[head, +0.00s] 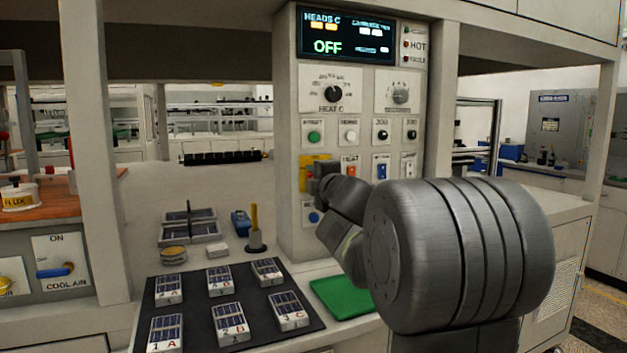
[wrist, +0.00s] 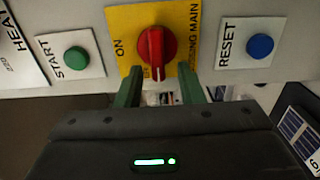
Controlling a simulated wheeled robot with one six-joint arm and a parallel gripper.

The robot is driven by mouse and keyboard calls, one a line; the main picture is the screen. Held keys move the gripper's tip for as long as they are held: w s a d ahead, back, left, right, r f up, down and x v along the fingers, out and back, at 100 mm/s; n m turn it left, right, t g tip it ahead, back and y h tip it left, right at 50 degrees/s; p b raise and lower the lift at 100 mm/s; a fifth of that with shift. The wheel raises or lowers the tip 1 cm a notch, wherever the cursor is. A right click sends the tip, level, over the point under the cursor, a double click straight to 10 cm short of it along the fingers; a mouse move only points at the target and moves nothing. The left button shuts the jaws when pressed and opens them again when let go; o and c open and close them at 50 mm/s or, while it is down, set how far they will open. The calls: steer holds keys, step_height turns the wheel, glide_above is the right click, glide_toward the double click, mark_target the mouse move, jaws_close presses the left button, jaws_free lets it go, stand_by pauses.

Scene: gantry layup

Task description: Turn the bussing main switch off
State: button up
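The bussing main switch is a red rotary knob (wrist: 157,45) on a yellow plate (wrist: 121,22) marked ON and BUSSING MAIN. Its grip bar stands nearly upright in the wrist view, and part of the lettering beside it is hidden. My gripper (wrist: 160,72) is open, its two green fingers on either side of the knob's lower end, with visible gaps between. I cannot tell how far the tips are from the panel.
A green START button (wrist: 76,58) and a blue RESET button (wrist: 260,46) flank the switch. The panel display (head: 347,37) reads OFF under HEADS C. Below are a dark mat (head: 196,303) with several cell blocks and a green pad (head: 340,297).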

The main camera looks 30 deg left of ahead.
steer(key=p+v, duration=0.1)
steer(key=v, duration=1.2)
steer(key=shift+s, duration=0.15)
steer(key=shift+d, duration=0.1)
steer(key=x, duration=1.3)
steer(key=shift+w+a+b, duration=0.3)
steer(key=shift+b, duration=0.15)
